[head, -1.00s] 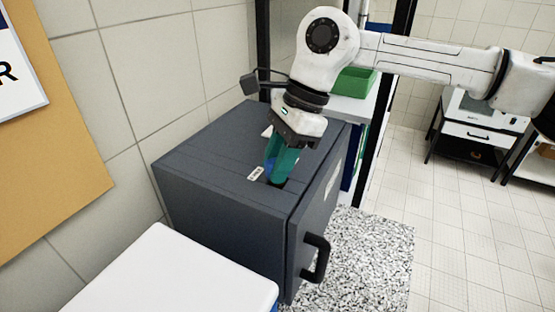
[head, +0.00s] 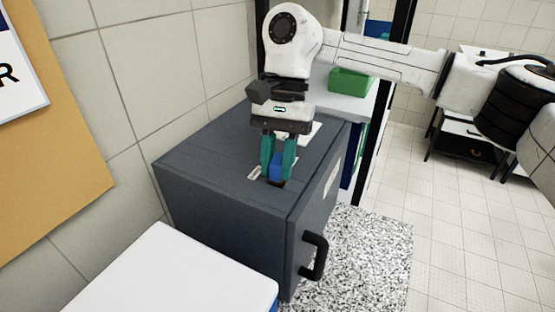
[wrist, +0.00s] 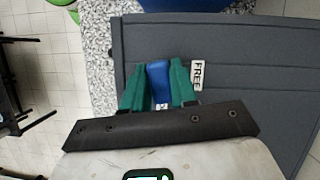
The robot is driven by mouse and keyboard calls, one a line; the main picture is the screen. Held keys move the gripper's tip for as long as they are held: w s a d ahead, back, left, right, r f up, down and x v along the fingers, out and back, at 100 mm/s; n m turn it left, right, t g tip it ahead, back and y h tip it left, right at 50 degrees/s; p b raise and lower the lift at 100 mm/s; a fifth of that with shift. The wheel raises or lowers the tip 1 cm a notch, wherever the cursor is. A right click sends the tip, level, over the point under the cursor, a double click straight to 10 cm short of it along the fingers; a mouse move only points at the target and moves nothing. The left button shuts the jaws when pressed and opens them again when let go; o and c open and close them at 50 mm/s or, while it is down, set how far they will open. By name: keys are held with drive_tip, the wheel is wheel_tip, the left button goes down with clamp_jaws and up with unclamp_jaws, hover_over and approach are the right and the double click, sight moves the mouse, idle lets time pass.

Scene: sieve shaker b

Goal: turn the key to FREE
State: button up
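The blue key (head: 276,167) stands up from the top of the dark grey cabinet (head: 205,150), near its front right edge. My gripper (head: 277,172) points down with its green fingers on both sides of the key.
The cabinet has a black door handle (head: 314,256) at the front right. A white-topped surface (head: 175,275) stands at the lower left. A green bin (head: 351,83) sits on a shelf behind. A pinboard (head: 55,190) hangs on the left wall.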

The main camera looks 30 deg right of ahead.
drive_tip(key=o, duration=0.6)
drive_tip(key=shift+c, duration=0.2)
drive_tip(key=b+v, duration=0.2)
drive_tip(key=v, duration=0.8)
drive_tip(key=shift+r, duration=0.4)
